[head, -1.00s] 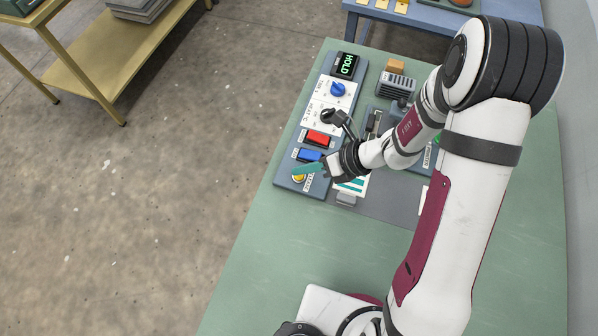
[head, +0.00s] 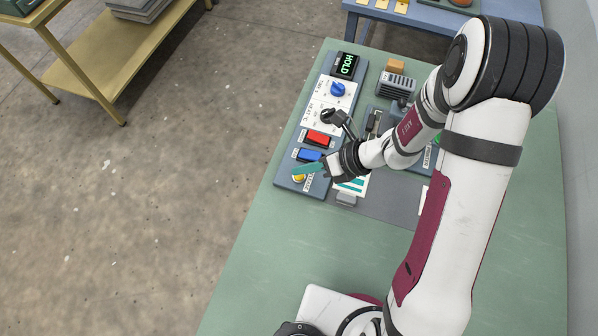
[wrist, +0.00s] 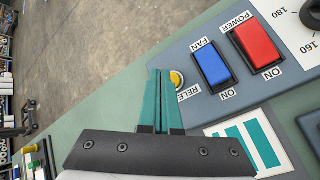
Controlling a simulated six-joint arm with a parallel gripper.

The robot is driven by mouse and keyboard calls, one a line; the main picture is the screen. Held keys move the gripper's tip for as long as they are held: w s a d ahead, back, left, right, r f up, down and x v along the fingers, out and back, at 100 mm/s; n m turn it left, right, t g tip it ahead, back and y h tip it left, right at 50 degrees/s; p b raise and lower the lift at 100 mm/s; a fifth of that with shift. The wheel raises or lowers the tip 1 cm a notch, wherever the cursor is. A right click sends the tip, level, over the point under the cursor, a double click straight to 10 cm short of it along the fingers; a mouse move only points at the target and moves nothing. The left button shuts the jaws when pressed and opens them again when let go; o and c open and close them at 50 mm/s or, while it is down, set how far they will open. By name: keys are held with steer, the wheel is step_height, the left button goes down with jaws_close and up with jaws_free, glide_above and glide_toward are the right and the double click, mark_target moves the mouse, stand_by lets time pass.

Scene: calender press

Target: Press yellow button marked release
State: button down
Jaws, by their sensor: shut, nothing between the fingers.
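The yellow button (wrist: 177,78) sits near the end of the grey control panel, beside a label of which "RELE" shows in the wrist view. My gripper's teal fingers (wrist: 159,73) are together and empty, and their tips overlap the button's left side in that view. A lit display (head: 347,65) at the far end of the panel reads "HOLD" in green.
Beside the button are a blue FAN rocker (wrist: 212,66) and a red POWER rocker (wrist: 257,46). A blue knob (head: 338,89) and a black knob (head: 328,115) stand farther up the panel. A card with teal stripes (wrist: 247,143) lies beside it. The green table (head: 250,270) is clear in front.

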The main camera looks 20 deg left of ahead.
steer(key=shift+f, duration=0.15)
stand_by(0.7)
steer(key=shift+f, duration=0.3)
steer(key=shift+f, duration=0.35)
stand_by(0.5)
steer(key=shift+r, duration=0.8)
steer(key=shift+r, duration=2.5)
steer(key=shift+r, duration=0.1)
